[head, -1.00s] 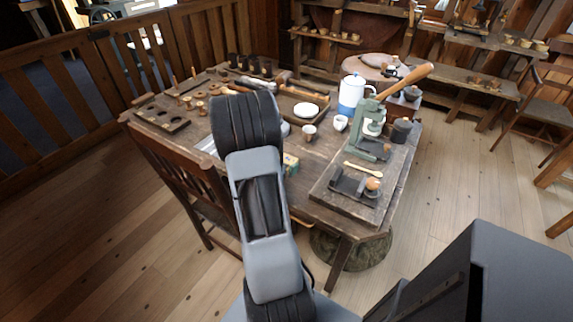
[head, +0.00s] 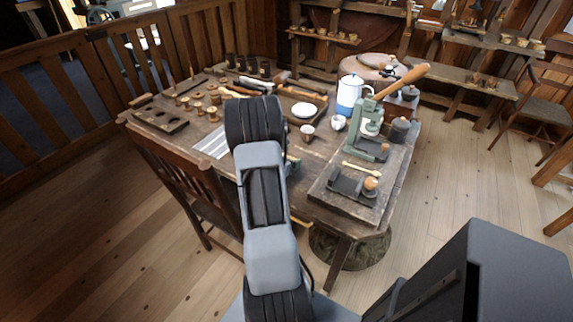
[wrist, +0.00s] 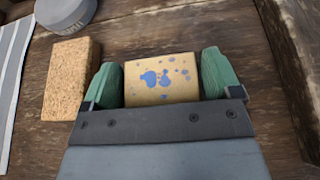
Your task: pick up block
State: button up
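The block (wrist: 160,82) is tan with blue splotches and shows in the wrist view, between the two green fingers of my gripper (wrist: 163,80). Thin gaps seem to show beside it, and it sits slightly turned relative to the fingers. My gripper looks open around it. The block's near end is hidden behind the gripper's dark edge. In the head view my arm covers the block and most of the gripper; only a bit of green shows beside the arm, over the table.
A cork-like brown block (wrist: 71,79) lies just left of the left finger, with a grey round thing (wrist: 66,10) behind it. A striped cloth (head: 212,142) lies left of my arm. A cup (head: 307,133) and a green press (head: 369,125) stand on the wooden table (head: 322,158).

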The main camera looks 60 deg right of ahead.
jog(key=c, duration=0.7)
jog(key=shift+r, duration=0.6)
jog(key=r, duration=0.2)
jog(key=shift+a+r, duration=0.2)
jog(key=shift+r, duration=0.2)
jog(key=s+a+r+b, duration=0.5)
jog(key=s+a+r, duration=0.2)
jog(key=a+r, duration=0.2)
jog(key=a, duration=0.2)
jog(key=shift+s+a, duration=0.15)
jog(key=shift+a, duration=0.15)
